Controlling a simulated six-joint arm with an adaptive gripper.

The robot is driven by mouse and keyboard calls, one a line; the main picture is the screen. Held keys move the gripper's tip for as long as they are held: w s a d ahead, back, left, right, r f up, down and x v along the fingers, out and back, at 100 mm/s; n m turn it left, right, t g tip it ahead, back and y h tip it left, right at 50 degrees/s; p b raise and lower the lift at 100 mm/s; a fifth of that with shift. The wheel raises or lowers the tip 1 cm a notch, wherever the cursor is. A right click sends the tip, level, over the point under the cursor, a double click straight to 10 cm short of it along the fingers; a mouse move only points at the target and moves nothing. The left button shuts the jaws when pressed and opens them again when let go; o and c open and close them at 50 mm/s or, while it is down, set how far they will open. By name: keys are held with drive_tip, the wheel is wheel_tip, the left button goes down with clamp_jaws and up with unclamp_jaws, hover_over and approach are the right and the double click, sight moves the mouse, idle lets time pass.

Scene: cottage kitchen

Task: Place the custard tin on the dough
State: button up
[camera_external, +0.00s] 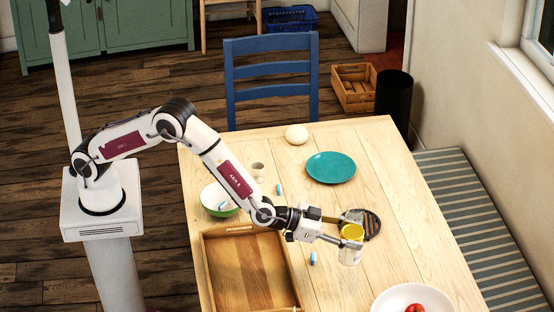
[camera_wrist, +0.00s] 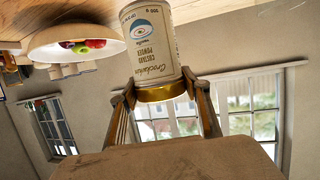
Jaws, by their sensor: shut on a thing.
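The custard tin (camera_external: 349,256) is white with a yellow lid, held lid up and slightly tilted over the right part of the table. In the wrist view the custard tin (camera_wrist: 152,40) shows its printed label, with the gold lid end between the fingers. My gripper (camera_external: 351,231) is shut on the tin near its lid; its fingers also show in the wrist view (camera_wrist: 166,98). The dough (camera_external: 297,134) is a pale round lump on the table's far end, near the blue chair. It is well apart from my gripper and bare on top.
A teal plate (camera_external: 331,167) lies between the dough and a dark round trivet (camera_external: 372,224) beside the tin. A cup (camera_external: 258,169), a green bowl (camera_external: 218,199) and a wooden tray (camera_external: 250,265) stand left. A white fruit bowl (camera_external: 392,300) is at the near edge.

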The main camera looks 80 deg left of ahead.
wheel_tip(320, 180, up, 12)
drive_tip(key=w+a+n+y, duration=0.2)
drive_tip(key=w+a, duration=0.1)
drive_tip(key=a, duration=1.1)
drive_tip(key=w+a+n+y, duration=0.1)
drive_tip(key=w+a+y, duration=0.15)
drive_tip(key=a, duration=1.05)
drive_tip(key=w+a+n+y, duration=0.2)
drive_tip(key=w+a, duration=0.1)
drive_tip(key=a, duration=1.1)
drive_tip(key=s+a+n+g+y, duration=0.1)
drive_tip(key=s+a, duration=0.2)
drive_tip(key=a, duration=0.8)
drive_tip(key=s+a+n+g+y, duration=0.1)
drive_tip(key=s+a+n+y, duration=0.15)
drive_tip(key=a, duration=0.75)
drive_tip(key=s+a+n+y, duration=0.1)
drive_tip(key=s+a, duration=0.2)
drive_tip(key=a, duration=0.8)
drive_tip(key=shift+d+f, duration=0.15)
drive_tip(key=shift+f, duration=0.8)
drive_tip(key=shift+d+f, duration=0.2)
drive_tip(key=shift+f, duration=0.7)
drive_tip(key=shift+d+f, duration=0.15)
drive_tip(key=shift+f, duration=0.8)
